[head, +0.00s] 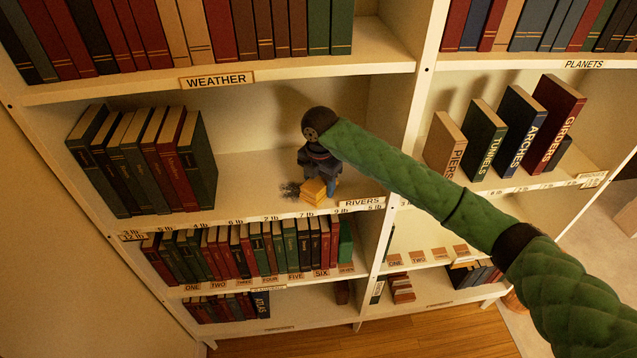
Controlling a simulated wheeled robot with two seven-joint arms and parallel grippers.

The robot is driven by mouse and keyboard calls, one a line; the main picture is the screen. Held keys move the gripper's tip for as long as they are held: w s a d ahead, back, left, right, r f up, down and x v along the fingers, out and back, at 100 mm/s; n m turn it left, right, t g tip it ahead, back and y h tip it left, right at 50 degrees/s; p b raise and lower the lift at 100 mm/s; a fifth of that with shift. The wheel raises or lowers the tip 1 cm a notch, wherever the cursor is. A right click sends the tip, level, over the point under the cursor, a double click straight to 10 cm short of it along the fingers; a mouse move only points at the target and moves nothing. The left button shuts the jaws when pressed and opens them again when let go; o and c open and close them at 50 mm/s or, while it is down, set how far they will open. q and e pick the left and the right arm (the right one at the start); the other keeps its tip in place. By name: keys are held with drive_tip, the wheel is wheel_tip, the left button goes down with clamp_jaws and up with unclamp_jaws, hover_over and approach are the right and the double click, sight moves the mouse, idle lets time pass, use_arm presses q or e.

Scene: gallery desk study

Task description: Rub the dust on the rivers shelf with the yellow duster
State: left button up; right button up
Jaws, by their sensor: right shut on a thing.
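The rivers shelf (250,195) is a cream board with a RIVERS label (362,201) on its front edge at the right. A dark smudge of dust (290,190) lies on it, right of the row of books. The yellow duster (312,191) is at the shelf surface, just right of the dust and close against it. My right gripper (320,178) reaches down from the green-sleeved arm and is shut on the duster. The fingers are small and partly hidden. My left gripper is not in view.
Several books (140,160) stand at the shelf's left end. The WEATHER shelf (300,72) is above, and an upright divider (400,135) is to the right. The shelf back behind my gripper is bare.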

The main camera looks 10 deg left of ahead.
sight(280, 195)
drive_tip(key=shift+s+a, duration=0.35)
drive_tip(key=shift+a, duration=0.85)
drive_tip(key=shift+s+a, duration=0.3)
drive_tip(key=shift+a, duration=0.85)
drive_tip(key=shift+s+a, duration=0.35)
drive_tip(key=shift+a, duration=0.85)
drive_tip(key=shift+s+a, duration=0.2)
drive_tip(key=shift+a, duration=0.65)
drive_tip(key=shift+s+a, duration=0.2)
drive_tip(key=shift+a, duration=0.65)
drive_tip(key=shift+w, duration=0.1)
